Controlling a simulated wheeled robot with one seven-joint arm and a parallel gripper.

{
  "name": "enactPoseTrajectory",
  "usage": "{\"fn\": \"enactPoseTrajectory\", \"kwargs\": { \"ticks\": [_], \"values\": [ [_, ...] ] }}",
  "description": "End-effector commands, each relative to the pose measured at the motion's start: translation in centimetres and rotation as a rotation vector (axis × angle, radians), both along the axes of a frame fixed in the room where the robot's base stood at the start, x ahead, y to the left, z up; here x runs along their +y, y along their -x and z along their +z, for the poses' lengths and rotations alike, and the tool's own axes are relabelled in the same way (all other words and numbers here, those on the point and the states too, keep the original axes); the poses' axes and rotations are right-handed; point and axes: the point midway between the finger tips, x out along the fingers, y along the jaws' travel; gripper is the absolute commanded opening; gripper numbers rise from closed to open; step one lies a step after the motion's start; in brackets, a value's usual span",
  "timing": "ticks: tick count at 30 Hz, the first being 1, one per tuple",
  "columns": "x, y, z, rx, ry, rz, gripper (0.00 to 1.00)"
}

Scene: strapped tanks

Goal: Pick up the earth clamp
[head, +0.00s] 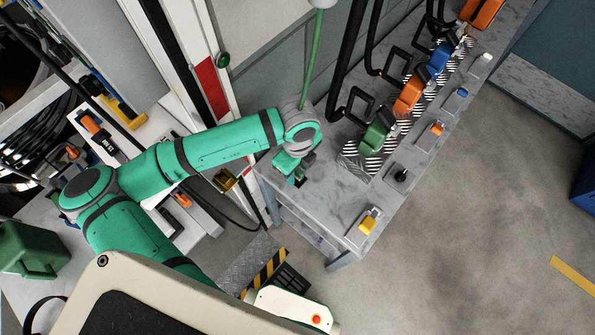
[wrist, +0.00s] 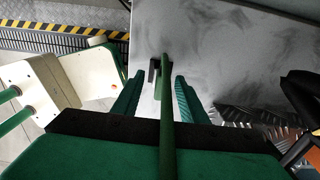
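A green cord (head: 312,60) hangs from a white fitting at the top of the head view and runs down behind my wrist. In the wrist view the green cord (wrist: 167,120) runs down the middle to a small dark block, which looks like the earth clamp (wrist: 154,70). My gripper (wrist: 159,80) is open, with one green finger on each side of the clamp and a gap on both sides. In the head view my gripper (head: 297,174) points down over the near left end of the grey bench; the clamp is hard to make out there.
The grey bench (head: 340,215) carries green (head: 375,137), orange (head: 409,95) and blue (head: 432,65) handled items on a striped strip. Several small coloured pieces line its right edge, including a yellow one (head: 369,222). A brass piece (head: 225,181) is left of my gripper.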

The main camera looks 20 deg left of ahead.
Motion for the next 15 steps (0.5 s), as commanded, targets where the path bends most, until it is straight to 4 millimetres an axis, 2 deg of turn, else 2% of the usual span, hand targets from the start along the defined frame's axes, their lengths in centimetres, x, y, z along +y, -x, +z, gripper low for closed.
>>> {"fn": "enactPoseTrajectory", "kwargs": {
  "ticks": [5, 6, 11, 15],
  "values": [
    [-0.02, -0.02, -0.02, -0.001, 0.0, -0.001, 0.39],
    [-0.04, -0.03, -0.02, -0.001, 0.0, -0.001, 0.37],
    [-0.08, -0.04, 0.0, -0.001, 0.0, -0.002, 0.0],
    [-0.09, -0.05, 0.02, -0.001, 0.0, -0.002, 0.0]
  ]
}}
